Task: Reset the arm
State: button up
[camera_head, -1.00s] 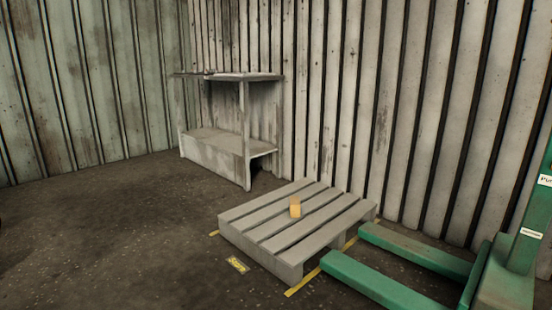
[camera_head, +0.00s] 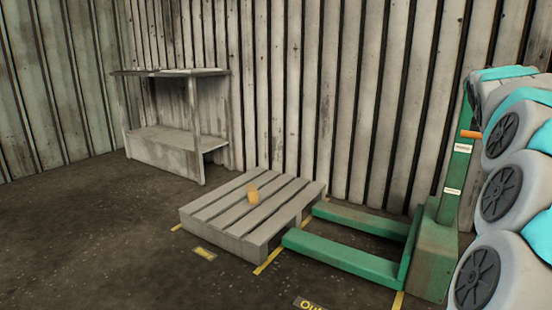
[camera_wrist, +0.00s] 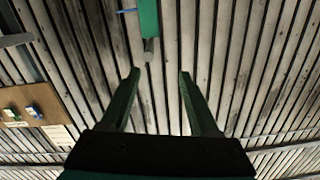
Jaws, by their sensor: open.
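My gripper (camera_wrist: 159,74) shows in the wrist view with its two dark green fingers spread apart. It is open, and nothing lies between the fingers. Ribbed metal panelling (camera_wrist: 225,55) fills most of the view beyond it. A green part (camera_wrist: 149,18) with a grey rounded end shows at the top, beyond the fingertips. The gripper does not show in the head view, and I cannot tell the pose of the whole arm.
A grey pallet (camera_head: 237,216) bears a small tan block (camera_head: 252,191). A green pallet jack (camera_head: 434,255) stands beside it. A shelf unit (camera_head: 165,147) stands near the wall. Grey-turquoise bodies with black spoked discs (camera_head: 497,195) crowd the right edge. Floor (camera_head: 90,245) at left is clear.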

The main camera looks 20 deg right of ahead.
jog(key=w+a+f+n+g+y+p, duration=0.1)
jog(key=a+f+n+y+p, duration=0.15)
jog(key=a+f, duration=0.7)
jog(key=w+a+f+n+g+y+p, duration=0.15)
jog(key=a+f+y, duration=0.25)
jog(key=a, duration=1)
jog(key=a+f+n+g+y+p, duration=0.1)
jog(key=a+f+n+y, duration=0.2)
jog(key=a+f, duration=0.65)
jog(key=s+a+f+n+g+y+p, duration=0.25)
jog(key=s+a+f+g, duration=0.2)
jog(key=s+a, duration=0.75)
jog(key=s+a+f+n+g+p, duration=0.1)
jog(key=s+a+f+g, duration=0.1)
jog(key=s+a, duration=0.3)
jog(key=s+a+f+n+g+y+p, duration=0.1)
jog(key=s+a+f+g, duration=0.2)
jog(key=s, duration=1)
jog(key=a+f, duration=0.1)
jog(key=a, duration=0.2)
jog(key=shift+s+f+n+p, duration=0.3)
jog(key=shift+f+n+p, duration=0.05)
jog(key=shift+f, duration=0.05)
